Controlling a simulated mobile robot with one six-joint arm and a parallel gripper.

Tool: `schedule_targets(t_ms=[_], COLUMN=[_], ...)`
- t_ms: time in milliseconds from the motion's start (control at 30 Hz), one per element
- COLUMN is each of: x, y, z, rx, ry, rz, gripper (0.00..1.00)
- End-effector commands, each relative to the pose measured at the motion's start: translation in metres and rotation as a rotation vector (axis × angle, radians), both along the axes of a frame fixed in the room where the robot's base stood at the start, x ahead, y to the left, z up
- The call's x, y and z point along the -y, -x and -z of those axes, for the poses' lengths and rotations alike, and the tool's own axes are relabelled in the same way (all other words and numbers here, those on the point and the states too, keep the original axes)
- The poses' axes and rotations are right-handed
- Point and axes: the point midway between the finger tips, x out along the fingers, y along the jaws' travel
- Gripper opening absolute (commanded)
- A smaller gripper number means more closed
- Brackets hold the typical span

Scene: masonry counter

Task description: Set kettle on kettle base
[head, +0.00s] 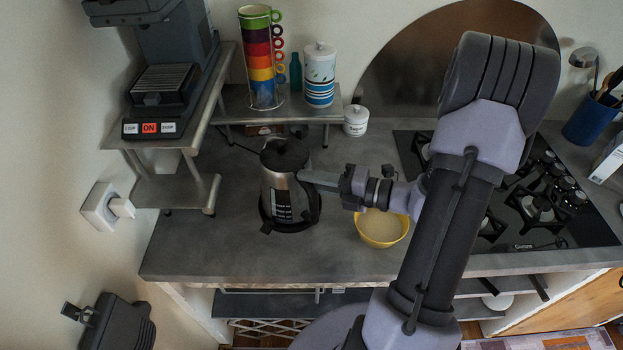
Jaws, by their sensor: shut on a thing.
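The kettle (280,190) is a steel jug with a black lid, upright near the front left of the grey counter. The black kettle base (266,224) shows as a dark rim under and around the kettle's bottom. The kettle stands over the base; I cannot tell from this view whether it rests fully on it. My gripper (308,179) comes in from the right and is shut on the kettle at its upper right side. The fingertips and the part they grip are hard to make out.
A yellow bowl (382,230) stands close to the right, below my gripper. Behind is a metal shelf (228,106) with stacked cups (258,60) and a canister (320,75). A coffee machine (165,80) stands at left, a gas hob (540,200) at right. The counter's front edge is near.

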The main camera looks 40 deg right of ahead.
Motion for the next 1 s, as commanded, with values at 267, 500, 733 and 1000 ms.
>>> schedule_targets(t_ms=[267, 500, 733, 1000], x=[0.000, 0.006, 0.021, 0.038], y=[0.000, 0.008, 0.029, 0.054], z=[0.000, -0.002, -0.006, -0.010], rx=[0.001, -0.001, -0.001, 0.000], ry=[-0.001, 0.000, 0.000, 0.001], rz=[0.001, 0.002, 0.003, 0.003], gripper=[0.29, 0.29, 0.29, 0.29])
